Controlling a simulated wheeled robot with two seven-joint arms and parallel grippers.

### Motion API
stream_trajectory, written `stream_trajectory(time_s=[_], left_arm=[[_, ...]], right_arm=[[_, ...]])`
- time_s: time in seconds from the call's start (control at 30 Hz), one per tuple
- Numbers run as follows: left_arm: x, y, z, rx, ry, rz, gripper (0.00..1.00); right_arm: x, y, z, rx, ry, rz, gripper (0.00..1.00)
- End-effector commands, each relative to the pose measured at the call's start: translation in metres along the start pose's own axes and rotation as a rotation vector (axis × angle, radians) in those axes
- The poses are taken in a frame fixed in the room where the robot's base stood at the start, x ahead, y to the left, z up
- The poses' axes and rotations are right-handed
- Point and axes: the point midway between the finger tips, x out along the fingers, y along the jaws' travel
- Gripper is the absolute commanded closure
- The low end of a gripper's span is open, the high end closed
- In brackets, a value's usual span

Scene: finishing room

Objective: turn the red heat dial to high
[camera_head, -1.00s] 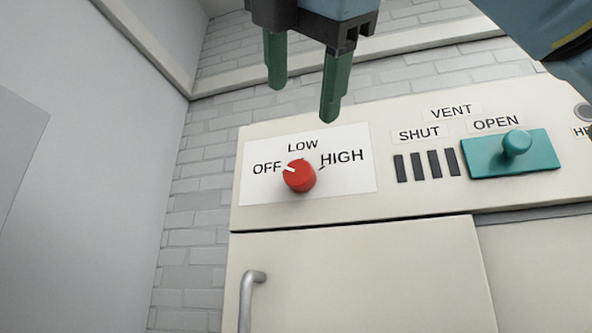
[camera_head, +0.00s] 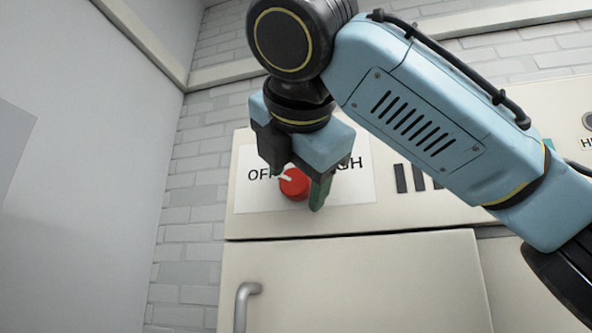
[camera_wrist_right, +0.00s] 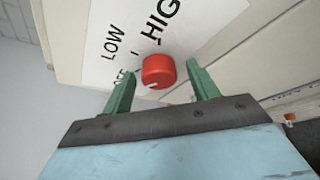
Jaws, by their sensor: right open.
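The red heat dial (camera_head: 294,185) is on a white label plate (camera_head: 250,198) on the cream panel. Its white pointer mark points up and left, toward OFF. In the right wrist view the dial (camera_wrist_right: 158,70) lies between the two green fingers, a little beyond their tips. My right gripper (camera_head: 296,200) is open and in front of the dial in the head view, and it also shows in the right wrist view (camera_wrist_right: 162,82). It hides the LOW word and part of HIGH. Whether the fingers touch the dial cannot be told. My left gripper is not in view.
My right arm covers most of the vent slots (camera_head: 410,178) and the vent slider. A cabinet door with a grey handle (camera_head: 243,303) is below the panel. A brick wall (camera_head: 190,235) and a plain grey wall (camera_head: 85,170) stand to the left.

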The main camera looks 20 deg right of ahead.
Motion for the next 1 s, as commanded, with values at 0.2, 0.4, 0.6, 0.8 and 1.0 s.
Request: stream_trajectory(time_s=[0.2,0.4,0.6,0.8,1.0], left_arm=[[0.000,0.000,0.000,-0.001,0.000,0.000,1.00],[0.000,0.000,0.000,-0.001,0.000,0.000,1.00],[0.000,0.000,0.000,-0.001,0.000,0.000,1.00],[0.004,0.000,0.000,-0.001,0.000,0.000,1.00],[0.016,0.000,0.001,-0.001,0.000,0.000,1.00]], right_arm=[[0.000,0.000,0.000,0.000,0.000,0.000,0.42],[0.000,0.000,0.000,0.000,0.000,0.000,0.68],[0.000,0.000,0.000,0.000,0.000,0.000,0.85],[0.000,-0.001,-0.001,0.025,0.000,0.011,0.85],[0.001,-0.003,-0.003,0.108,-0.001,0.050,0.85]])
